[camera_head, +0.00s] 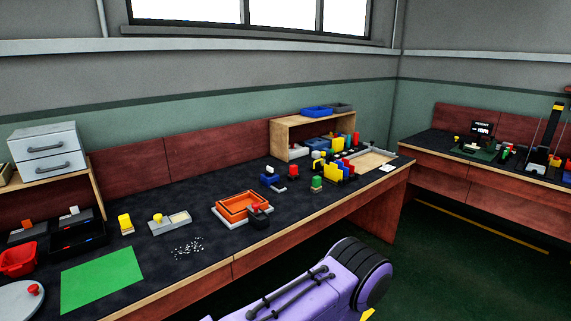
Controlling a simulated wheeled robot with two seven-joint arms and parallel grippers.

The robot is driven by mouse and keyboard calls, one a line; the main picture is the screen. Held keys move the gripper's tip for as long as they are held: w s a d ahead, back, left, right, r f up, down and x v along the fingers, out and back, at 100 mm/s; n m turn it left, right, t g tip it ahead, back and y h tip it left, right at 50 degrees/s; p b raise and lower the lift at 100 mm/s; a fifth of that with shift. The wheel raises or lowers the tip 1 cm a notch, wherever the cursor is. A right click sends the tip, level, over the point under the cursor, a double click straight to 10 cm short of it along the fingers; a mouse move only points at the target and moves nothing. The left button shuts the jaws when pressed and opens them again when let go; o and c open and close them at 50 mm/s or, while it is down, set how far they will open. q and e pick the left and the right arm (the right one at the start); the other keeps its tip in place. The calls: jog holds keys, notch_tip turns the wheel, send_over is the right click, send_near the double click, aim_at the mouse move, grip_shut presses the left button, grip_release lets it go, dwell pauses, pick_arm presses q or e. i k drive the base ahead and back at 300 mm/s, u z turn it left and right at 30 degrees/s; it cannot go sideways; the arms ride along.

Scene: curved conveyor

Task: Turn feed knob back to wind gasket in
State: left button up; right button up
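I cannot pick out the feed knob or the gasket for sure at this distance. Small devices with coloured knobs stand along the long dark bench (110,241). One is a black device with a red top (258,212) at the front of an orange tray (231,217). Another is a grey block with a yellow knob (170,221), left of the tray. A cluster of yellow, red and blue parts (341,170) stands farther right. A purple arm link of mine crosses the bottom of the view. Neither gripper shows.
A green mat (102,279), a red bin (18,259) and a white drawer unit (46,152) are at the left. Small white bits (188,246) lie scattered on the bench. A wooden shelf (281,142) stands at the back. A second bench (432,143) is at the right, with open floor before it.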

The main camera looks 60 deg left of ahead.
aim_at(269, 171)
jog(key=u, duration=0.35)
jog(key=i, duration=0.7)
jog(key=u, duration=0.6)
